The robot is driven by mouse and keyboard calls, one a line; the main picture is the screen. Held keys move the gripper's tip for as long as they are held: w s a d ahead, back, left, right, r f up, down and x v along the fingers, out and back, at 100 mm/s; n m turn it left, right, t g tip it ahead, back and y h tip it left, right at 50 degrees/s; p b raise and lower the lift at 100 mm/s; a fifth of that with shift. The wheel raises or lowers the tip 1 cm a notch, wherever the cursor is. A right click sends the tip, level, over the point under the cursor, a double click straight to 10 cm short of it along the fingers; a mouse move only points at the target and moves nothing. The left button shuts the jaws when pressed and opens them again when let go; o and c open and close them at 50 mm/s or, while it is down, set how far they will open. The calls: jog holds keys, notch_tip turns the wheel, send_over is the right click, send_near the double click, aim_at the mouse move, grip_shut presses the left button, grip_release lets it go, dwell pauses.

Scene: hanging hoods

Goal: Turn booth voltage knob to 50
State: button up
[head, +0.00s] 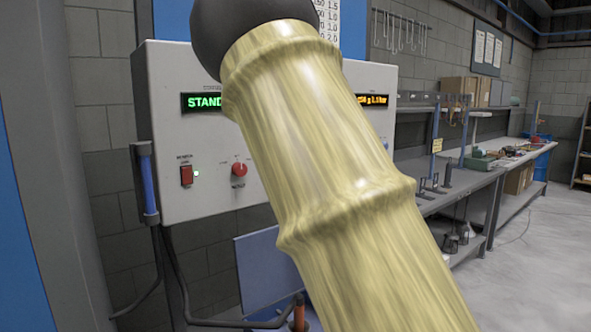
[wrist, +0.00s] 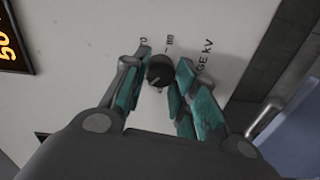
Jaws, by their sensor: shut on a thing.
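In the wrist view, a small black knob (wrist: 159,75) sits on the pale panel face, with printed marks and the letters "GE KV" beside it. My gripper (wrist: 164,64) has its teal-padded fingers on either side of the knob and is shut on it. A dark display (wrist: 12,40) at the left edge shows orange digits, turned sideways, that look like "50"; part of it is cut off. In the head view, the grey control box (head: 185,85) is seen, but my arm hides this knob and my gripper.
A workbench (head: 465,185) stands right; open floor lies beyond.

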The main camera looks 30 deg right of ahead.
jog(key=shift+f, duration=0.1)
dwell(0.4)
jog(key=o, duration=1)
jog(key=shift+o, duration=0.2)
jog(key=shift+s, duration=0.1)
jog(key=s, duration=1.2)
jog(key=shift+d+r, duration=0.35)
jog(key=shift+d, duration=0.05)
jog(key=shift+w, duration=0.15)
